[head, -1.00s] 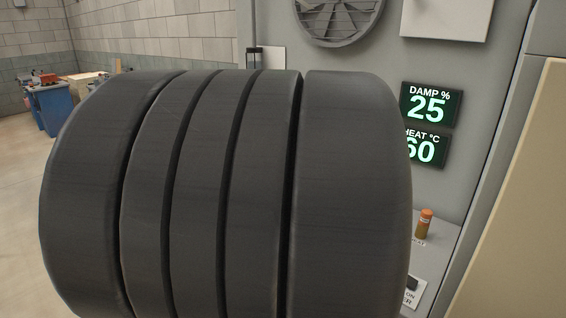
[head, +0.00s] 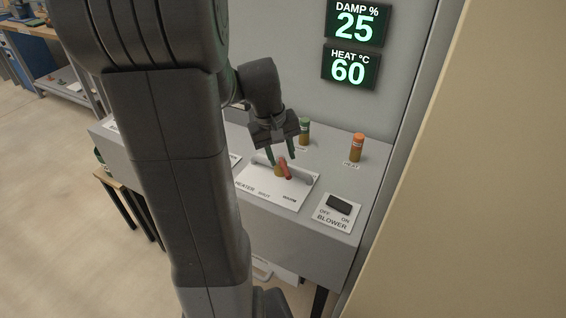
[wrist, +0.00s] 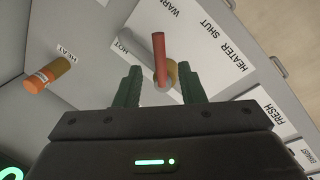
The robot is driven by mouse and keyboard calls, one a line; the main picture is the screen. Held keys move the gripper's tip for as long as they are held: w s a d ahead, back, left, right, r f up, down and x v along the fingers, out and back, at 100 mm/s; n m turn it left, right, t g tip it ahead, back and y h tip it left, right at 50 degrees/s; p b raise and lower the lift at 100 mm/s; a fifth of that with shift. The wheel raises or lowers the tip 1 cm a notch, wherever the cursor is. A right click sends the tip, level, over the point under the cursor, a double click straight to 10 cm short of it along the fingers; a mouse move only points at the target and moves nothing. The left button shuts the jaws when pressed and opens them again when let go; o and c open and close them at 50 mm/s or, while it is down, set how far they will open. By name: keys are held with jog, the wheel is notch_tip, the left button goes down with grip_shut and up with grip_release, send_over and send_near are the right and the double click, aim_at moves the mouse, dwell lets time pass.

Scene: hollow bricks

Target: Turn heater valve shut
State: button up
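The heater valve (head: 285,171) has a red lever on a brass-coloured hub, on a white plate (head: 300,190) marked HEATER, SHUT and WARM. In the wrist view the lever (wrist: 159,55) points up, near the WARM lettering and away from SHUT; HOT is at the left. My gripper (head: 281,154) is just above the valve, pointing down at it. In the wrist view my gripper (wrist: 160,85) is open, with green fingers on either side of the hub. A gap shows between the fingers and the hub; I cannot tell their exact height against it.
A green cylinder (head: 304,131) and an orange HEAT cylinder (head: 356,147) stand behind the valve. A black BLOWER switch (head: 339,205) is at the right. Displays read DAMP 25 (head: 358,24) and HEAT 60 (head: 350,68). A beige panel (head: 480,180) bounds the right side.

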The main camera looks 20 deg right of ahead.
aim_at(285, 168)
jog(key=shift+d+f, duration=0.2)
jog(key=shift+f, duration=0.7)
jog(key=shift+d+f, duration=0.15)
jog(key=shift+f, duration=0.75)
grip_shut()
